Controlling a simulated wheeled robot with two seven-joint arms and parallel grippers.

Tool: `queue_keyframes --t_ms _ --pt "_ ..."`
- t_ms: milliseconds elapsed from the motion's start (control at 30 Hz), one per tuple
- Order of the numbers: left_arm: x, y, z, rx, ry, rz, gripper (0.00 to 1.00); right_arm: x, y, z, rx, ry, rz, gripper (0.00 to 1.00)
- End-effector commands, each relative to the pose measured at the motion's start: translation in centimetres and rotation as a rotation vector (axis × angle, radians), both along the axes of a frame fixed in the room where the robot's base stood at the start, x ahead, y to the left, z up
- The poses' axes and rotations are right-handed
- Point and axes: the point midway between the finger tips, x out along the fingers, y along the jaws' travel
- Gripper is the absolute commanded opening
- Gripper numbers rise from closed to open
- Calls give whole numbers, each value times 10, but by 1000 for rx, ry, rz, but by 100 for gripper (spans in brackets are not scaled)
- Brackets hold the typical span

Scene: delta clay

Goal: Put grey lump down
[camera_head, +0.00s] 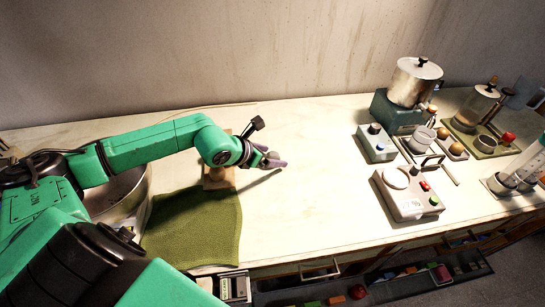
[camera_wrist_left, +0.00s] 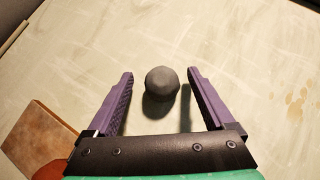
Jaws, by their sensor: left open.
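The grey lump (camera_wrist_left: 162,83) is a dark, round ball in the left wrist view, over the pale tabletop with a shadow close beside it. It appears between the two purple fingertips of my left gripper (camera_wrist_left: 160,80), with a gap on each side. The fingers are open and not closed on it. In the head view my left gripper (camera_head: 274,161) is low over the table, right of a wooden board (camera_head: 219,178); I cannot make out the lump there. My right gripper is not in view.
A green cloth (camera_head: 195,225) and a metal bowl (camera_head: 118,195) lie at the left. A white-topped device (camera_head: 410,190), a small blue-grey box (camera_head: 376,143) and a metal pot (camera_head: 415,82) stand at the right. The middle of the table (camera_head: 315,165) is clear.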

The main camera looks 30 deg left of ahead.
Motion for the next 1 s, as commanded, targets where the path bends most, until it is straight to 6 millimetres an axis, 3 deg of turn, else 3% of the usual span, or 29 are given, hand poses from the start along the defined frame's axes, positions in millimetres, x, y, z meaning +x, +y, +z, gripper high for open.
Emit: queue_keyframes --t_ms 300,533,833,1000 --pt "6 -3 -6 1 1 -4 87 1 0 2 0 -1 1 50" --pt "5 -3 -6 1 1 -4 0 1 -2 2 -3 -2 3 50" --pt "6 -3 -3 2 -1 -3 0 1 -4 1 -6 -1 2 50" --pt "6 -3 17 3 -3 -4 0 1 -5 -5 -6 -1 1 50"
